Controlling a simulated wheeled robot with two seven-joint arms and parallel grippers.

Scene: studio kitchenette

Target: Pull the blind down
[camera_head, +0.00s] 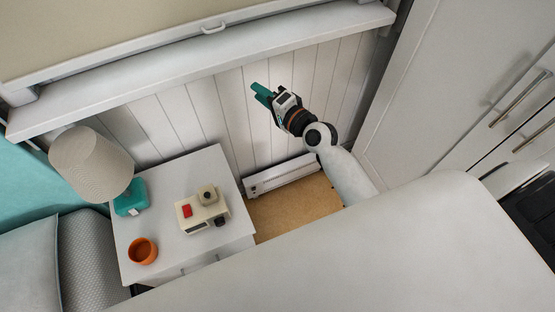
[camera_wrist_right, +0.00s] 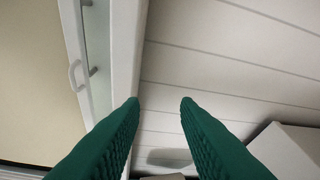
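The blind (camera_head: 120,25) is a beige panel at the top left of the head view, with a pale bottom bar just above the window sill. A small white handle (camera_head: 214,28) sits on that bar. In the right wrist view the blind (camera_wrist_right: 30,90) fills the left side, and its handle (camera_wrist_right: 75,76) shows beside a narrow strip of glass. My right gripper (camera_head: 262,92) is open and empty, in front of the panelled wall below the sill, apart from the handle. Its green fingers (camera_wrist_right: 160,104) are spread in the wrist view. My left gripper is not in view.
The white sill (camera_head: 200,68) juts out below the blind. A nightstand (camera_head: 165,165) holds a lamp (camera_head: 92,163), a teal object (camera_head: 131,198), a camera-like object (camera_head: 202,212) and an orange cup (camera_head: 143,251). White cabinets (camera_head: 450,70) stand at right; a white surface (camera_head: 400,250) fills the foreground.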

